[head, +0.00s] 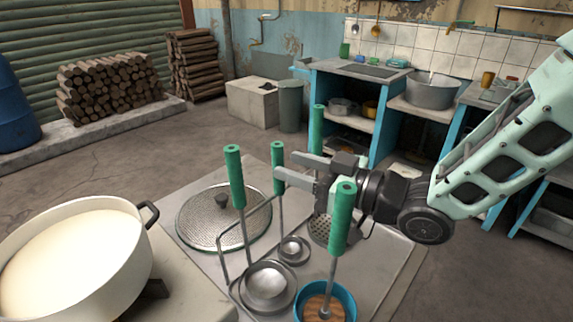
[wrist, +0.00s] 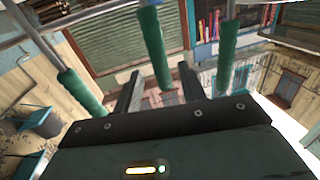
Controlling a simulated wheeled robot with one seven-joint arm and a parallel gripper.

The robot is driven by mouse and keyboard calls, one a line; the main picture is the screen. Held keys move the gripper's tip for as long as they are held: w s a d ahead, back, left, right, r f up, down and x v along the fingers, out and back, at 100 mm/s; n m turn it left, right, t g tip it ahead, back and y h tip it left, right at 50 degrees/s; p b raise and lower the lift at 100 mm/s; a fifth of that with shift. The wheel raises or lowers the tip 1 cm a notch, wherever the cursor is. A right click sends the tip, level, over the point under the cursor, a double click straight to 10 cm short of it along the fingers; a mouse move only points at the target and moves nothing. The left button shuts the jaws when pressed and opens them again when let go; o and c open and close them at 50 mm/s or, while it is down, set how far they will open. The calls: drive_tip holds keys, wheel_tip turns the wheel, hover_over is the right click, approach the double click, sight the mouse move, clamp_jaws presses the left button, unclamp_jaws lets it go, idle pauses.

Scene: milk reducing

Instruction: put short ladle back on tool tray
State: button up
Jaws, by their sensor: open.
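Two ladles with green handles stand upright on the metal tool tray (head: 395,262). One has a larger bowl (head: 266,283) and a handle (head: 235,178) at left; the other has a smaller bowl (head: 293,249) and a handle (head: 278,166). I cannot tell for sure which is the short ladle. My gripper (head: 287,166) is open and level, pointing left, with its fingertips close to the smaller ladle's handle. In the wrist view, a green handle (wrist: 155,47) shows between my open fingers; contact cannot be told.
A skimmer (head: 320,230) stands behind my gripper. In front, a green-handled tool (head: 342,220) stands in a blue bucket (head: 347,297). A wire rack (head: 222,255) and a round perforated lid (head: 195,220) are on the left. A big pot of milk (head: 65,265) is at lower left.

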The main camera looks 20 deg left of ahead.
drive_tip(key=s+d, duration=0.2)
drive_tip(key=d, duration=0.7)
drive_tip(key=shift+d+b, duration=0.2)
drive_tip(key=shift+b, duration=0.25)
drive_tip(key=shift+w, duration=0.1)
drive_tip(key=d+f+m+t+h, duration=0.2)
drive_tip(key=d+f+m+h, duration=0.35)
drive_tip(key=d+h, duration=0.4)
drive_tip(key=s+d+m+g+h, duration=0.1)
drive_tip(key=s+d+g+h, duration=0.1)
drive_tip(key=s, duration=0.6)
drive_tip(key=s+d+m+g+h, duration=0.1)
drive_tip(key=s+d+g+h, duration=0.2)
drive_tip(key=s+d+h, duration=0.2)
drive_tip(key=s+d, duration=0.1)
drive_tip(key=s, duration=0.2)
drive_tip(key=shift+s+d+f+m, duration=0.2)
drive_tip(key=shift+s+f+m, duration=0.1)
drive_tip(key=shift+s+m, duration=0.1)
drive_tip(key=shift+h, duration=0.25)
